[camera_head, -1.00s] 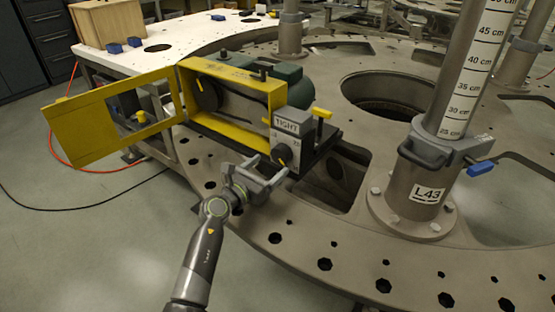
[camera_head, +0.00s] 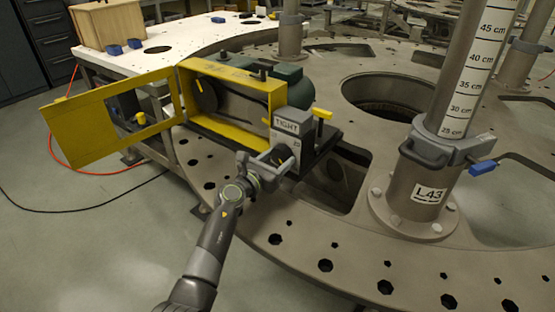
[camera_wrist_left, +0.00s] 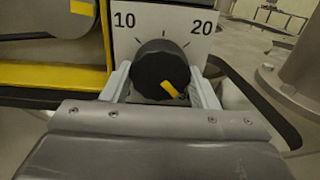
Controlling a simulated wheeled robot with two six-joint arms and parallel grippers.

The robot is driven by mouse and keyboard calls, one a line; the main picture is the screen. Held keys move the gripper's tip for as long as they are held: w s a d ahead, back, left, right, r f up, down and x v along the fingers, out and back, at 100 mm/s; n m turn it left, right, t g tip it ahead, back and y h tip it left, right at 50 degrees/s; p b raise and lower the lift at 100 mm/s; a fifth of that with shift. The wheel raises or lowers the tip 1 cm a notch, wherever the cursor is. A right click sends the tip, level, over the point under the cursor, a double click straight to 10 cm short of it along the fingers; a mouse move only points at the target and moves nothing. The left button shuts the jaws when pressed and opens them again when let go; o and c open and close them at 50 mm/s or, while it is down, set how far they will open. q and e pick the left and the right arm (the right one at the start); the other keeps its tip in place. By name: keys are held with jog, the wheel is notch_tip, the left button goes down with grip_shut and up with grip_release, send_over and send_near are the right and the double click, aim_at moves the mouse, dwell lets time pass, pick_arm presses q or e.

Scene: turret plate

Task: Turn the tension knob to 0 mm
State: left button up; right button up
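The tension knob is black with a yellow pointer mark and sits on the white-faced block under the TIGHT label (camera_head: 286,126). In the left wrist view the knob (camera_wrist_left: 160,68) is central, with its yellow mark toward the lower right. The dial plate (camera_wrist_left: 180,20) shows 10 at upper left and 20 at upper right; a 0 is not visible. My left gripper (camera_head: 279,158) is at the block's front with its fingers spread on either side of the knob. I see narrow gaps beside the knob and cannot confirm contact. My right gripper is out of view.
The yellow housing (camera_head: 225,134) has its yellow door (camera_head: 85,130) swung open to the left. A yellow-handled lever (camera_head: 322,114) sticks up by the block. A post with a cm scale (camera_head: 470,75) stands at right on the holed turret plate (camera_head: 350,255).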

pick_arm(q)
jog(key=c, duration=0.4)
jog(key=shift+o, duration=0.2)
jog(key=shift+r+n+p, duration=0.1)
jog(key=shift+n+p, duration=1.1)
jog(key=shift+n, duration=0.3)
jog(key=shift+n+p, duration=1.15)
jog(key=shift+n, duration=0.85)
jog(key=o, duration=1)
jog(key=shift+c, duration=0.2)
jog(key=shift+s, duration=0.15)
